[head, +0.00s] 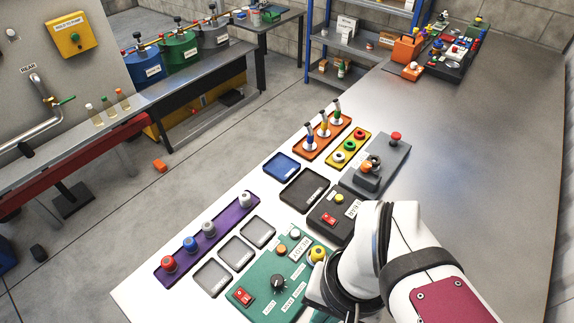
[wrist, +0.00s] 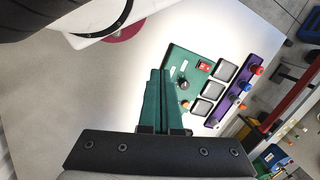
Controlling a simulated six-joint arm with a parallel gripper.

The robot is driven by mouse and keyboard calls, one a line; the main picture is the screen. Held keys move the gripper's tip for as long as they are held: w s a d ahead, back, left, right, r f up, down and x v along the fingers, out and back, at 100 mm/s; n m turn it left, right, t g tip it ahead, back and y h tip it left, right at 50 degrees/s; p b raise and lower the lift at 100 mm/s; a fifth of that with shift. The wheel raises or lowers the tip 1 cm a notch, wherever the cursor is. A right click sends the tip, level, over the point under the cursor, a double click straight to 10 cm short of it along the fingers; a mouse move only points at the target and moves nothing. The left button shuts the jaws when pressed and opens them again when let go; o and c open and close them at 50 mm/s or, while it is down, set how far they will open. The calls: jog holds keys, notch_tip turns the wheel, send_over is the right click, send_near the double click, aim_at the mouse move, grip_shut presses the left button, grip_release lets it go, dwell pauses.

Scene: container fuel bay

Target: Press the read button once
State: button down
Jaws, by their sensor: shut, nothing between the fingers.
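A green control panel (head: 262,277) lies on the table in front of my arm in the head view. It carries a red rocker switch (head: 243,296), a black knob (head: 278,281), a yellow button (head: 318,254), small orange round parts (head: 281,248) and white labels. One label seems to say READY; I cannot tell which part is the read button. In the wrist view the panel (wrist: 178,56) lies beyond my gripper (wrist: 160,72), with the knob (wrist: 183,86) right of the fingertips. The green fingers are shut and empty. In the head view my arm hides them.
Grey trays (head: 213,278) and a purple rack (head: 205,238) with coloured knobs lie left of the panel. A dark box (head: 333,215) with a red switch and a grey box (head: 376,167) with a red button stand behind it. The table's right side is clear.

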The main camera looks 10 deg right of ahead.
jog(key=m+t+y, duration=0.5)
jog(key=m+t, duration=0.1)
jog(key=m, duration=2.3)
send_over(295, 233)
notch_tip(295, 233, down, 8)
jog(key=shift+s+d+f, duration=0.1)
jog(key=shift+s+d, duration=0.3)
jog(key=shift+d, duration=0.05)
jog(key=shift+f, duration=4.4)
